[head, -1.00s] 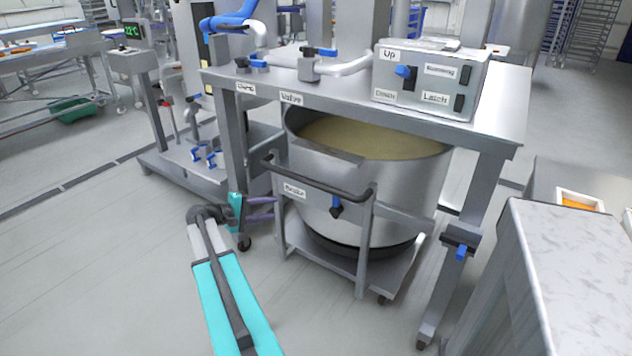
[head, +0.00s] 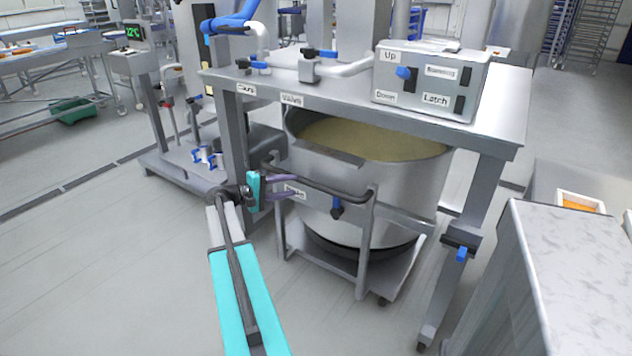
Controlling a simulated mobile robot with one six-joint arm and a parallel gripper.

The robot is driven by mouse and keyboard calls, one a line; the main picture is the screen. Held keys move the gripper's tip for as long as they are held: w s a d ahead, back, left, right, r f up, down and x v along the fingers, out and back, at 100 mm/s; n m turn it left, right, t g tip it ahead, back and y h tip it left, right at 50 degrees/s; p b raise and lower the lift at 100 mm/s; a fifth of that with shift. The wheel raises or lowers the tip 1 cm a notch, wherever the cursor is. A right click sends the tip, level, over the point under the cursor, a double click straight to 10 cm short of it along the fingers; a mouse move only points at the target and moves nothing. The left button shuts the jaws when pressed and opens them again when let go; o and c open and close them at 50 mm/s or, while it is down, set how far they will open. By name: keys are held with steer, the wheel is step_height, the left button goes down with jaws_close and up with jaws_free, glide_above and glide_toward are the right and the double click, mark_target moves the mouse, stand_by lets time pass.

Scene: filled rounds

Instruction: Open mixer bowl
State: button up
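The mixer bowl (head: 410,178) is a large steel vessel with a yellowish mass inside. It stands on a wheeled frame under a steel table (head: 500,110), below the mixer's top. A dark handle bar (head: 335,188) runs across the front of the bowl's frame. My gripper (head: 283,187), with purple fingers on a teal body, is at the left end of the handle bar, close to a label. The fingers appear apart with nothing clearly between them. Whether they touch the bar I cannot tell.
A control box (head: 430,80) with Up, Down and Latch labels sits on the table. A blue-handled clamp (head: 461,254) is on the table's right leg. A marble-topped counter (head: 575,260) stands at the right. The floor at the left front is clear.

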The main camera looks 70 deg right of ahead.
steer(key=x, duration=1.2)
steer(key=shift+p, duration=0.45)
jaws_close()
